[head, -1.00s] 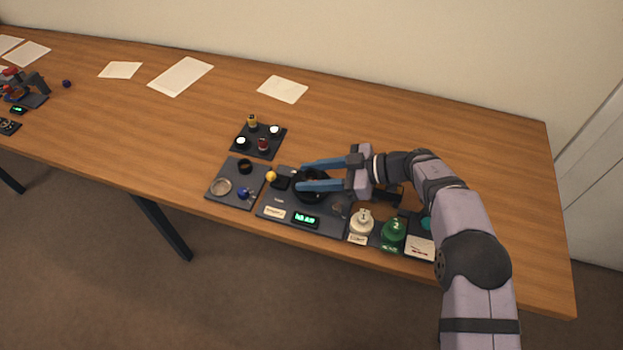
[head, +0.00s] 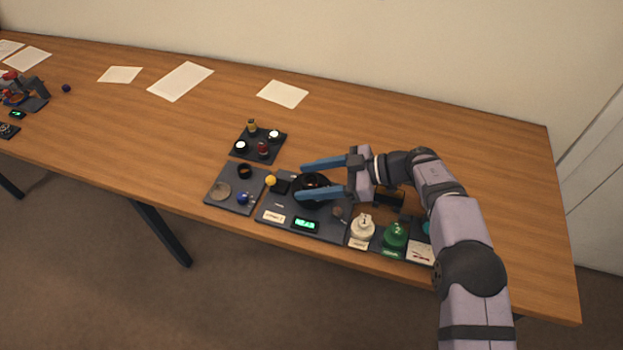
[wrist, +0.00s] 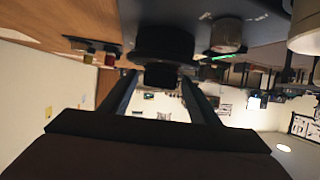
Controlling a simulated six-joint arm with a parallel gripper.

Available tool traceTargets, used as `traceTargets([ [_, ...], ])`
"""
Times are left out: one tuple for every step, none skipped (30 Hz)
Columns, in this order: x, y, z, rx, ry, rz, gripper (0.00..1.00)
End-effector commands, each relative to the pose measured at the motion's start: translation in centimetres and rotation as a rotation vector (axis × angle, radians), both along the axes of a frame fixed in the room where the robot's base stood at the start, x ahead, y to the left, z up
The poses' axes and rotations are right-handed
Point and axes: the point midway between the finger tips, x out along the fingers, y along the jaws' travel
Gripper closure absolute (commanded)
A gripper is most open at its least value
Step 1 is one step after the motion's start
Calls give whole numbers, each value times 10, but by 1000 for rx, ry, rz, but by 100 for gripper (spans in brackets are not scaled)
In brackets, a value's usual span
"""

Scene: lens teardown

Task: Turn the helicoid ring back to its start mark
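The black lens with its helicoid ring (head: 312,181) stands on the dark fixture plate (head: 275,205). It also shows as a dark round body (wrist: 165,42) in the wrist view. My gripper (head: 300,182) has its two blue fingers spread wide, one on the far side and one on the near side of the lens. The far finger looks apart from the ring; the near one overlaps it in the picture, so contact there is unclear. The green display (head: 305,225) on the plate seems to read "NEAR". I cannot make out the start mark.
A tray (head: 222,203) with a glass disc, a dark ring and a blue knob lies to the left. A small pad (head: 250,155) with several caps lies behind. A white bottle (head: 362,228) and a green bottle (head: 395,236) stand at the right.

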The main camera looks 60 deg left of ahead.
Motion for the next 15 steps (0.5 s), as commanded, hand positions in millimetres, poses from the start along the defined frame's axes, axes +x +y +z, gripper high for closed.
traceTargets([
  [0,0,0,0,0,0,44],
  [0,0,0,0,0,0,44],
  [0,0,0,-1,-1,0,44],
  [0,0,0,0,-1,-1,44],
  [1,0,0,0,-1,-1,44],
  [2,-1,0,0,-1,-1,44],
  [3,-2,1,0,-1,-2,44],
  [5,-3,1,0,-1,-2,44],
  [7,-4,2,0,-1,-2,44],
  [10,-6,3,0,-1,-2,44],
  [12,-8,5,0,-1,-2,44],
  [16,-10,6,1,-1,-3,44],
  [20,-12,8,0,-1,-4,44],
  [23,-14,9,1,-1,-4,44],
  [27,-17,12,1,-1,-3,44],
])
